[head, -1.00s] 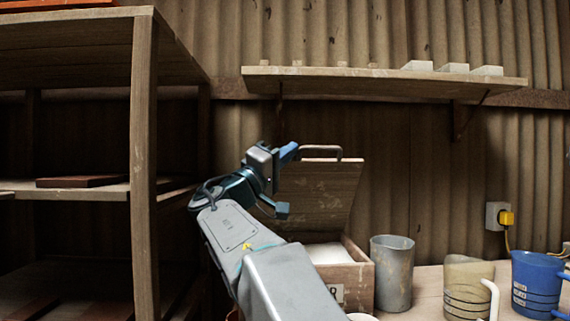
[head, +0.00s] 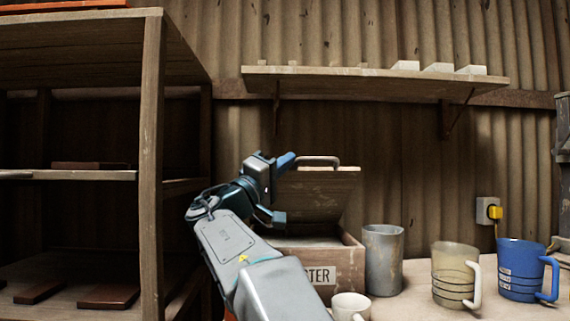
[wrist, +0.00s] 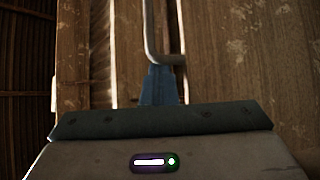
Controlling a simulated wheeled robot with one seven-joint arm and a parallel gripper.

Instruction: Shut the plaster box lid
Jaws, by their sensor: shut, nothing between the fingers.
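The plaster box (head: 346,262) is a wooden crate with a label ending in "STER" on its front. Its wooden lid (head: 325,186) stands open, tilted up above the box's back. A grey metal handle (head: 318,159) runs along the lid's upper edge. My gripper (head: 291,160) is shut and empty, with its blue fingertips at the left end of the handle. In the wrist view the fingers (wrist: 159,86) lie right at the bent handle (wrist: 150,35) over the lid's boards; I cannot tell whether they touch. My arm hides the box's left part.
A wooden rack (head: 150,170) is at the left. A wall shelf (head: 370,80) hangs above.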

